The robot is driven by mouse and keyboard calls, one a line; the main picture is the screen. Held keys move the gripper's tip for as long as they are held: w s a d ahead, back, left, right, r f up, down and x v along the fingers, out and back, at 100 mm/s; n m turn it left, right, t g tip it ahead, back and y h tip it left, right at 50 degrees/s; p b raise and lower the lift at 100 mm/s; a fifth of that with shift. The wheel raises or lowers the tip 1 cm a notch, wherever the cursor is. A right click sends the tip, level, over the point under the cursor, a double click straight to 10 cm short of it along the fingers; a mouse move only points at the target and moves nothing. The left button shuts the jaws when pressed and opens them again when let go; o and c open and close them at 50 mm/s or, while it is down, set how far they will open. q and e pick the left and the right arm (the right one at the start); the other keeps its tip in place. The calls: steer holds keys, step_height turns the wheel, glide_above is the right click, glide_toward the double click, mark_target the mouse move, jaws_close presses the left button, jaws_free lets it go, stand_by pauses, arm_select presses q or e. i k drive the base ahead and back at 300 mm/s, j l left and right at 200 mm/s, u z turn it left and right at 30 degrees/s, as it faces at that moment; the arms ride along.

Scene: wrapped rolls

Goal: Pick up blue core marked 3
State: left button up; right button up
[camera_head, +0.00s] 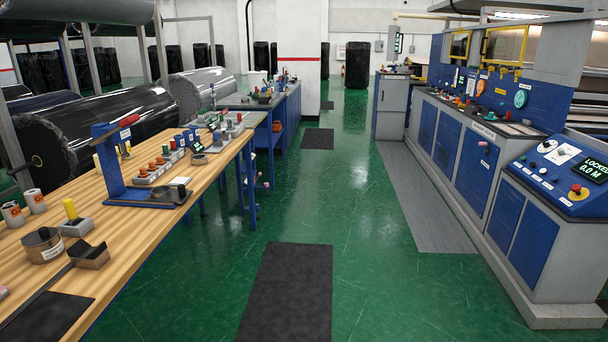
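A few small blue pieces (187,137) stand close together towards the far end of the wooden workbench (222,172) on the left. They are too small for me to read any number, so I cannot tell which, if any, is the blue core marked 3. Neither of my grippers is in view.
The bench also holds a blue press-like stand (109,165), a grey tray of orange-topped pieces (158,172), two labelled cylinders (35,201) and a round tin (43,246). Blue control consoles (509,222) line the right. The green aisle (370,270) between is clear, with flat dark mats.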

mark_target(180, 139)
steer(key=i+z, duration=0.2)
steer(key=i, duration=2)
steer(key=i+l+u, duration=0.15)
steer(key=i+u, duration=0.25)
steer(key=i, duration=0.25)
steer(key=i+l+u, duration=0.35)
steer(key=i, duration=0.3)
steer(key=i+l+u, duration=0.4)
steer(key=i+l, duration=0.15)
steer(key=i+l+u, duration=0.45)
steer(key=u, duration=0.15)
steer(key=i+l+u, duration=0.15)
steer(key=l+u, duration=0.15)
steer(key=l, duration=0.15)
steer(key=i+l+u, duration=0.1)
steer(key=l+u, duration=0.25)
steer(key=i+l+u, duration=0.1)
steer(key=l+u, duration=0.2)
steer(key=l, duration=0.15)
steer(key=l+u, duration=0.4)
steer(key=l, duration=0.45)
